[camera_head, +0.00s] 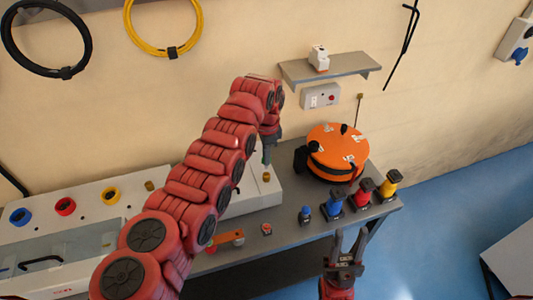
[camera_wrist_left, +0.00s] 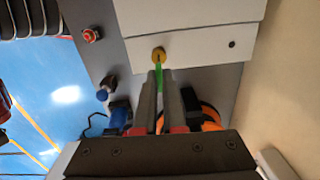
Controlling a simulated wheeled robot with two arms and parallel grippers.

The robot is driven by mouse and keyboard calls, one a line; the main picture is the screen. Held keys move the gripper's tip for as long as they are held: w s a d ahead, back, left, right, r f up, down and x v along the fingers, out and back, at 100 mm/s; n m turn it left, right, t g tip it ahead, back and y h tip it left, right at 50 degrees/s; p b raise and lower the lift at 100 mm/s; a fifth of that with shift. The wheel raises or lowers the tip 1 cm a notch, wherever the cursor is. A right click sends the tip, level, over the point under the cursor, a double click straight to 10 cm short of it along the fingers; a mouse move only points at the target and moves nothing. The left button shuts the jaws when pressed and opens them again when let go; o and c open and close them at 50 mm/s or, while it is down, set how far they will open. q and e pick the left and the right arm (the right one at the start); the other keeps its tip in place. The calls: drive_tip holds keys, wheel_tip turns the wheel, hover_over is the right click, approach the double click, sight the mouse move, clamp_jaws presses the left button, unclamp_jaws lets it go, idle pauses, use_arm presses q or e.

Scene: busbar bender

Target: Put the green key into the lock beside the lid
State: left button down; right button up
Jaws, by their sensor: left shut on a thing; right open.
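My left gripper (camera_head: 267,155) points down over the right end of the white machine (camera_head: 250,202). In the left wrist view it (camera_wrist_left: 160,85) is shut on the green key (camera_wrist_left: 159,76). The key's tip meets the edge of a round brass lock (camera_wrist_left: 158,54) on the white housing; I cannot tell whether it is inside. The lock also shows in the head view (camera_head: 266,177), just below the gripper. A clear lid (camera_head: 75,243) is on the machine at the left. My right gripper (camera_head: 353,230) is open and empty before the table's front edge.
An orange round case (camera_head: 338,150) stands right of the machine. Blue (camera_head: 332,204), red (camera_head: 361,193) and yellow (camera_head: 389,184) items stand at the table's right end. A small red-topped button (camera_head: 266,229) and an orange bar (camera_head: 228,237) lie near the front edge.

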use_arm(q)
drive_tip(key=shift+s+f+b, duration=0.1)
drive_tip(key=shift+f+b, duration=0.2)
drive_tip(key=shift+f, duration=0.7)
drive_tip(key=shift+b, duration=0.45)
drive_tip(key=shift+b, duration=0.55)
idle(0.7)
idle(0.5)
drive_tip(key=shift+f+b, duration=1.3)
drive_tip(key=shift+f, duration=0.3)
